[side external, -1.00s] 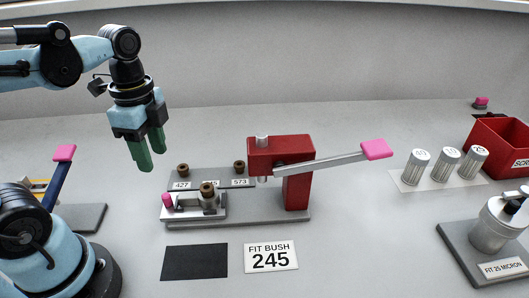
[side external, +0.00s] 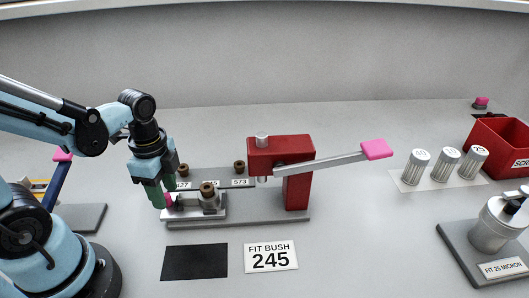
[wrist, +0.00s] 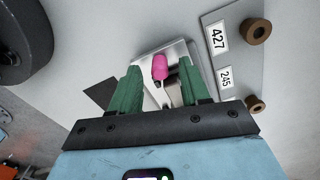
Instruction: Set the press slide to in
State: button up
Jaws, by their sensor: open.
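The press slide (side external: 205,211) is a grey metal block on the left part of the press base, left of the red press (side external: 296,180). A pink knob (wrist: 160,67) stands on the slide's left end. In the side view the knob is partly hidden by my gripper (side external: 163,197), whose green fingers reach down around it. In the wrist view the knob shows between the two open fingers of my gripper (wrist: 158,85), apart from both. A brown bush (side external: 208,189) sits on the slide.
Bushes stand behind the slide by number labels, one reading 427 (wrist: 218,38). The press lever with a pink end (side external: 376,149) sticks out to the right. A black mat (side external: 195,262) and a FIT BUSH 245 card (side external: 270,256) lie in front.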

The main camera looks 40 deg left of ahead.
jog(key=shift+f, duration=0.4)
grip_shut()
